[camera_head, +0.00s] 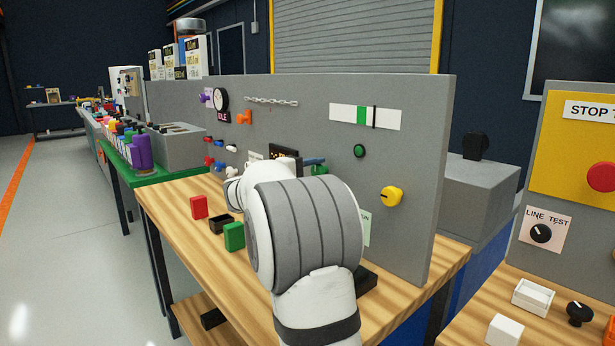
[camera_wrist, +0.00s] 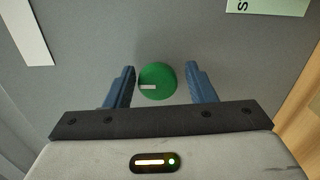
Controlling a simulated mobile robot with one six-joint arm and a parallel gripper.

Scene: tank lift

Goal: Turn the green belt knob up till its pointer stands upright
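The green knob (camera_wrist: 160,72) sits on a grey panel in the wrist view. Its short white pointer mark lies on the left half of its face and points left in that picture. My gripper (camera_wrist: 159,80) is open, with one blue finger on either side of the knob. Small gaps show between the fingers and the knob, so I see no grip on it. In the head view my white and grey arm covers most of the gripper and its place at the panel.
The upright grey panel (camera_head: 425,130) carries a round green fitting (camera_head: 359,151), a yellow knob (camera_head: 392,196) and a white strip with a green band (camera_head: 386,118). Red (camera_head: 199,207) and green (camera_head: 234,236) blocks stand on the wooden table (camera_head: 165,205) left of my arm.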

